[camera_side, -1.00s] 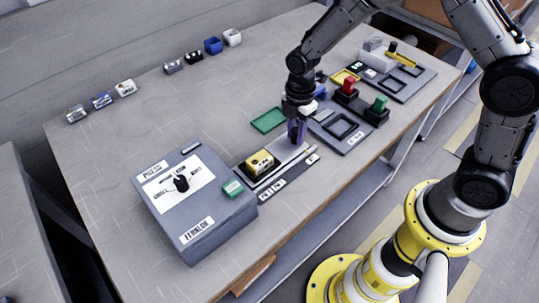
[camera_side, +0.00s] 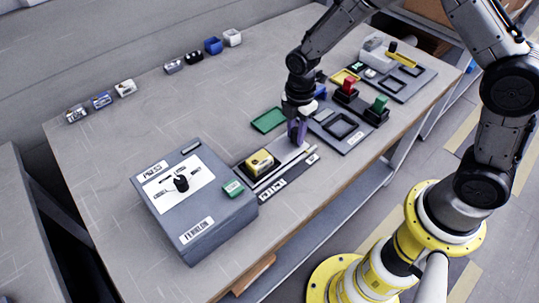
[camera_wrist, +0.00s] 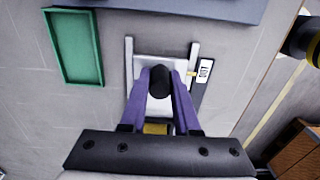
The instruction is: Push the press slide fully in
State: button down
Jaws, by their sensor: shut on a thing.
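The press slide (camera_side: 285,153) lies on rails to the right of the box. A yellow block (camera_side: 259,160) sits on it, outside the box beside its right wall. My gripper (camera_side: 297,136) is low over the slide's far end. In the wrist view, its purple fingers (camera_wrist: 160,88) are shut on a black knob (camera_wrist: 160,80) at that end. The yellow block (camera_wrist: 157,128) shows partly between the fingers; the press is hidden there.
A green tray (camera_side: 268,120) lies behind the slide, apart from it. Several small parts line the table's back edge. Table space behind the press is clear.

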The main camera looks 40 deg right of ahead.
aim_at(248, 172)
dwell(0.3)
jog(key=shift+a, duration=8.15)
jog(key=shift+a+r, duration=0.1)
jog(key=c, duration=0.9)
grip_release()
jog(key=shift+c, duration=0.2)
jog(key=o, duration=0.4)
jog(key=shift+r, duration=3.45)
